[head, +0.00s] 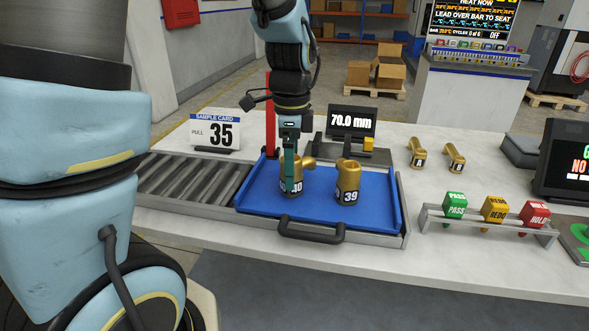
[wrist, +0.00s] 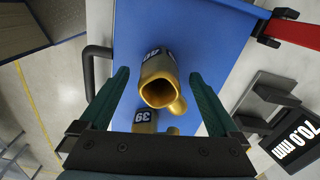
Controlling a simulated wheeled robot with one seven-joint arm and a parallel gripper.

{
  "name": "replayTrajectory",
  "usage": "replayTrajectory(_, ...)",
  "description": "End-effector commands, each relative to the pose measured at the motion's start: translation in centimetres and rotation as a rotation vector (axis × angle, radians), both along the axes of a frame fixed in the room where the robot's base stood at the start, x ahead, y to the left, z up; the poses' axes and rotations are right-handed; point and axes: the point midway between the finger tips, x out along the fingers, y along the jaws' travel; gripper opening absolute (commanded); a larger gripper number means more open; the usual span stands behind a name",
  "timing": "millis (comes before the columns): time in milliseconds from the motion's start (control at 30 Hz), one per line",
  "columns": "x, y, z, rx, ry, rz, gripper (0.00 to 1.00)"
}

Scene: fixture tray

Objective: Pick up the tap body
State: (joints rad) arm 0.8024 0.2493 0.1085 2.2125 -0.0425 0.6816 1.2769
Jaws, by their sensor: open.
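Two brass tap bodies stand upright on the blue tray (head: 322,212). The left one, labelled 40 (head: 298,187), is partly hidden behind my gripper's green fingers. The right one, labelled 39 (head: 347,182), stands a short way from it. My gripper (head: 290,188) points down at the 40 body and is open. In the wrist view, the open end of the 40 body (wrist: 159,92) shows between the two spread fingers of my gripper (wrist: 160,74), with a gap on each side. The 39 body (wrist: 144,120) shows lower, partly hidden by the gripper's palm.
A display (head: 351,121) reading 70.0 mm stands behind the tray, near a red post (head: 270,115). Rollers (head: 190,180) lie left. Two small brass parts (head: 417,152) and a PASS, REDO, HOLD rack (head: 490,222) are right.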

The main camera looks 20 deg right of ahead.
Motion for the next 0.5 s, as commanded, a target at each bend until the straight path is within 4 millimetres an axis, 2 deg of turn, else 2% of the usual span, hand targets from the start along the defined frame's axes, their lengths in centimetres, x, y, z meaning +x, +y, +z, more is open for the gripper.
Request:
replayTrajectory(100,-0.1,0.1,-1.6,0.003,0.003,0.0,0.97)
replayTrajectory(200,-0.1,0.1,-2.4,0.002,0.002,0.0,0.97)
replayTrajectory(433,-0.1,0.1,-2.6,0.0,0.0,0.0,0.97)
replayTrajectory(500,-0.1,0.1,-2.6,0.0,0.0,0.0,0.91)
